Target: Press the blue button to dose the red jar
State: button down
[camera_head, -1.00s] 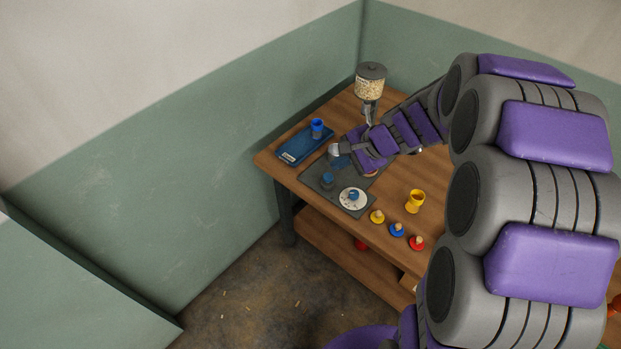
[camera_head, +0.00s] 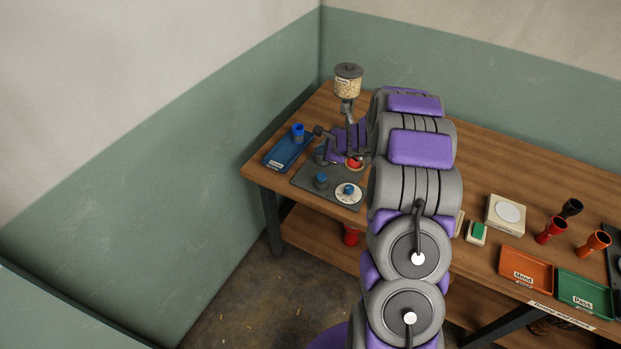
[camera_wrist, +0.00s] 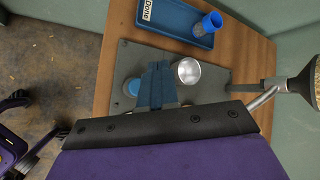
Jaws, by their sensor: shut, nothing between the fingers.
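A blue round top (camera_wrist: 132,88) shows just left of my fingers in the wrist view. My gripper (camera_wrist: 157,82) is shut and empty above the plate, between that blue top and a silver cup (camera_wrist: 187,70). I cannot tell whether it touches anything. A red round thing (camera_head: 354,163) lies beside my wrist; I cannot tell whether it is the red jar. A dark red goblet (camera_head: 551,230) stands farther right.
A hopper of pale grains (camera_head: 347,82) stands behind the plate. A blue "Done" tray (camera_head: 281,157) holds a blue goblet (camera_head: 297,132). Orange (camera_head: 526,268) and green (camera_head: 585,291) trays lie at right.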

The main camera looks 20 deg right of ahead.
aim_at(324, 177)
notch_tip(324, 177, down, 4)
jog(key=b, duration=0.3)
jog(key=shift+f+b, duration=0.25)
jog(key=shift+b, duration=0.1)
jog(key=f+b, duration=0.1)
jog(key=d+f+b, duration=0.1)
jog(key=f, duration=0.1)
jog(key=d+f+b, duration=0.1)
jog(key=shift+f+b, duration=0.3)
jog(key=shift+a+r, duration=0.1)
jog(key=shift+a, duration=0.65)
jog(key=shift+d, duration=0.1)
jog(key=shift+d, duration=0.5)
jog(key=shift+a, duration=0.45)
jog(key=shift+d, duration=0.35)
